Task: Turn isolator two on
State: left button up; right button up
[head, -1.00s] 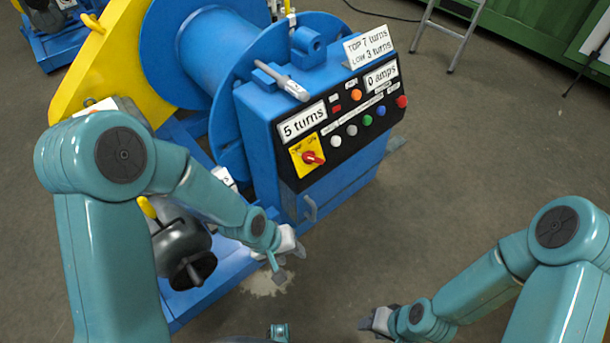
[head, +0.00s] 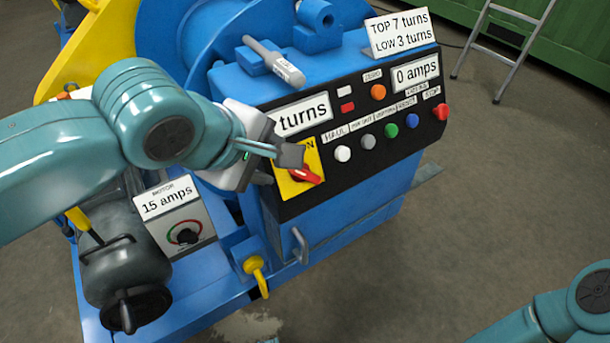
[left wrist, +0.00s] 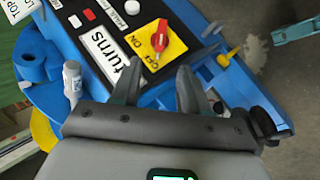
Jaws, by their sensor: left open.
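A red rotary switch handle (head: 306,175) sits on a yellow plate (head: 288,188) at the left of the black panel. In the left wrist view the red handle (left wrist: 160,38) shows just beyond my fingertips, with ON and OFF lettered on the yellow plate (left wrist: 138,48). No isolator number is readable. My left gripper (head: 282,153) is close in front of the plate, hiding its upper left; in the left wrist view its two fingers (left wrist: 157,76) are spread, with nothing between them. The handle appears clear of the fingers. My right gripper is out of view.
Several coloured buttons (head: 391,131) line the panel right of the switch. A grey handled tool (head: 272,62) lies on the blue cabinet top. Open floor is right of the cabinet.

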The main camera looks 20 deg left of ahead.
aim_at(302, 173)
pick_arm(q)
jog(key=b+x, duration=0.4)
jog(key=x, duration=0.9)
jog(key=shift+s+a+f, duration=0.1)
jog(key=shift+f, duration=0.05)
jog(key=shift+w+f, duration=0.5)
grip_shut()
jog(key=shift+r, duration=0.1)
